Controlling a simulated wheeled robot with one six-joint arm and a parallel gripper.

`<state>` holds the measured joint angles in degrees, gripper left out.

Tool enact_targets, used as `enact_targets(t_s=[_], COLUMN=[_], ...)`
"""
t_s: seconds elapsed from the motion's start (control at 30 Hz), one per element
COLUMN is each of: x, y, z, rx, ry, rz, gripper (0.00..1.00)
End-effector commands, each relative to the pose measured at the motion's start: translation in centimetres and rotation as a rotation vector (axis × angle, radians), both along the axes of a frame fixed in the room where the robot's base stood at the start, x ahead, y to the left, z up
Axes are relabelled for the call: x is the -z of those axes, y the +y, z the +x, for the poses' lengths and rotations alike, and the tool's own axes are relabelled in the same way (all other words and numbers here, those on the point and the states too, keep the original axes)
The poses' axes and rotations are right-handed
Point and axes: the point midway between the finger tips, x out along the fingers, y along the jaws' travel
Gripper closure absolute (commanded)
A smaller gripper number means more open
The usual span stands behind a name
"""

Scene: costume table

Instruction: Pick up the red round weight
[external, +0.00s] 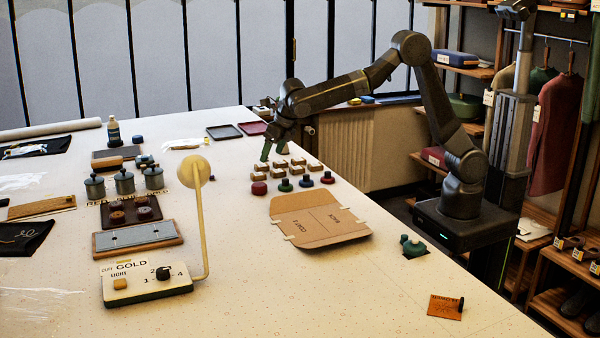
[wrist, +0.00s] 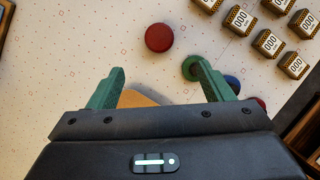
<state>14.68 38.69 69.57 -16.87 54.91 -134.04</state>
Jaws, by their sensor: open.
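A red round weight (external: 259,188) lies at the left end of a row of round weights on the table. In the wrist view this red weight (wrist: 158,38) lies beyond the fingertips, near the middle between them. My gripper (external: 274,151) is above the table, behind the row. In the wrist view my gripper (wrist: 157,72) has its green fingers apart with nothing held. A second, smaller red weight (external: 327,178) is at the row's right end, partly hidden by my gripper in the wrist view (wrist: 260,102).
A green weight (external: 284,185) and a blue weight (external: 306,181) sit between the red ones. Several small marked blocks (external: 298,161) stand behind the row. A flat cardboard piece (external: 320,220) lies in front. A yellow disc on a stand (external: 193,172) rises to the left.

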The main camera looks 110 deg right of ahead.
Motion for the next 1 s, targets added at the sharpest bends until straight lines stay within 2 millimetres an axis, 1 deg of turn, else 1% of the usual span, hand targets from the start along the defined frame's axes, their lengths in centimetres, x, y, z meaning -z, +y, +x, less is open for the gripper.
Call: enact_targets(t_s=[0.2,0.33,0.43,0.67,0.9,1.0], x=[3.8,5.9,7.0,8.3,11.4,12.0], y=[-1.2,-1.9,-2.3,-2.7,-3.7,-3.9], z=[0.9,1.5,1.7,2.1,2.9,3.1], rx=[0.0,0.0,0.0,0.0,-0.001,-0.001], ry=[0.006,0.004,0.002,0.003,0.003,0.0], rz=[0.001,0.001,0.001,0.002,0.001,0.0], gripper=[0.26,0.26,0.26,0.26,0.26,0.26])
